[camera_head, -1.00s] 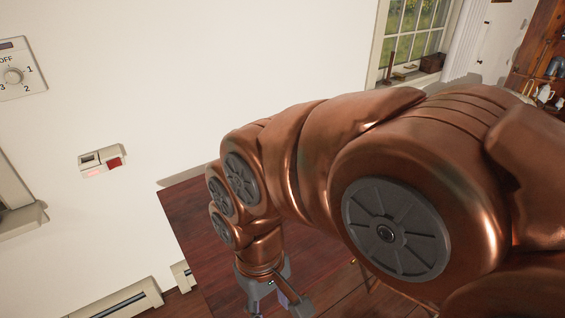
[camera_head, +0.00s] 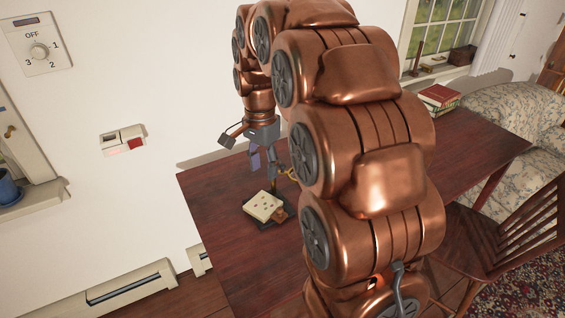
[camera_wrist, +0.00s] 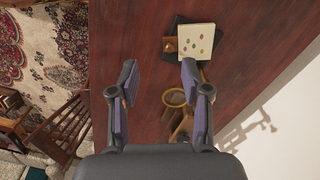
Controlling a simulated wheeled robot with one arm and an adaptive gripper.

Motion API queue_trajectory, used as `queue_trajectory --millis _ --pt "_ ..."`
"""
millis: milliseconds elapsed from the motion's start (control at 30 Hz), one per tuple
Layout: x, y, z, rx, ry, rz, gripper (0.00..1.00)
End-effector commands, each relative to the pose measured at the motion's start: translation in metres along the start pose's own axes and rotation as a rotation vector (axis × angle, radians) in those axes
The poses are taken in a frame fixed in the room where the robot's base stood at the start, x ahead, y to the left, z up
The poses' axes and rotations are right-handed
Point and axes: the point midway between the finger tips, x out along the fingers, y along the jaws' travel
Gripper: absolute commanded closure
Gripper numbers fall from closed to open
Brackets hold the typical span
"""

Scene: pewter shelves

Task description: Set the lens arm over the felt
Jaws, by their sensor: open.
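A cream square of felt with small coloured spots (camera_head: 263,206) lies on a dark base (camera_head: 267,223) on the table. In the wrist view the felt (camera_wrist: 197,42) is at the upper right, with a small brown piece beside it. A brass lens ring (camera_wrist: 174,97) on a brass arm (camera_wrist: 184,128) shows below the felt, apart from it, partly hidden by my right-hand finger. In the head view a bit of brass (camera_head: 288,173) shows beside my fingers. My gripper (camera_wrist: 158,82) is open and empty above the table. It also shows in the head view (camera_head: 264,168), above and behind the felt.
The dark red wooden table (camera_head: 215,205) is mostly bare, with stacked books (camera_head: 439,97) at its far right. A wooden chair (camera_head: 510,235) and a patterned armchair (camera_head: 525,120) stand to the right. The white wall (camera_head: 130,200) rises close behind the table.

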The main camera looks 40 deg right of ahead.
Motion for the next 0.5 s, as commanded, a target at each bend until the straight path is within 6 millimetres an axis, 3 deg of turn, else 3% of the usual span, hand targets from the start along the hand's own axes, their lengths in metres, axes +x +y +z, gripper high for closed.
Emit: queue_trajectory --millis 200,500 --pt "0.011 -0.04 -0.065 0.324 0.006 -0.023 0.53" --pt "0.028 -0.069 -0.136 0.679 0.01 -0.05 0.53"
